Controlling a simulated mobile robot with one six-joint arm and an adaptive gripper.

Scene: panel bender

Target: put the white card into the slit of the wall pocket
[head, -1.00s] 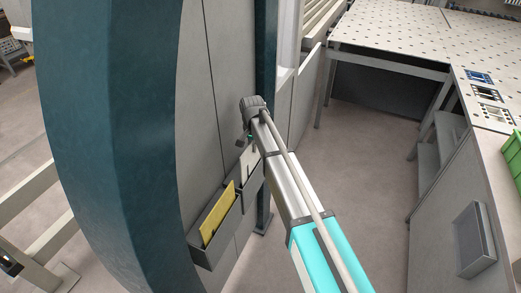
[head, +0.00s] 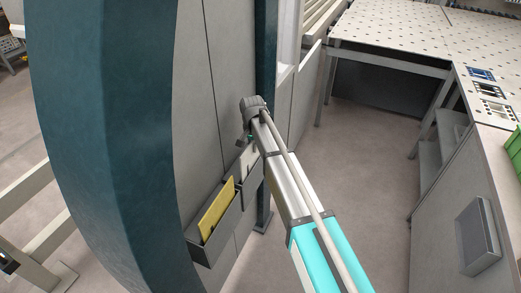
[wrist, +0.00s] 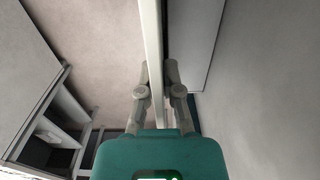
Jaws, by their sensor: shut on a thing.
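The white card (head: 248,161) hangs below my gripper (head: 249,141) in the head view, close to the grey panel. Its lower part is at the rear grey wall pocket (head: 252,186), partly hidden by my arm. I cannot tell whether its lower edge is inside the slit or in front of it. In the wrist view my gripper (wrist: 157,75) is shut on a pale upright strip (wrist: 151,40), which looks like the card seen edge-on.
A front grey pocket (head: 207,252) holds a yellow card (head: 215,209). A big dark teal column (head: 90,140) stands at left. A perforated table (head: 400,35) and a grey cabinet (head: 445,215) are at right, with open floor (head: 360,165) between.

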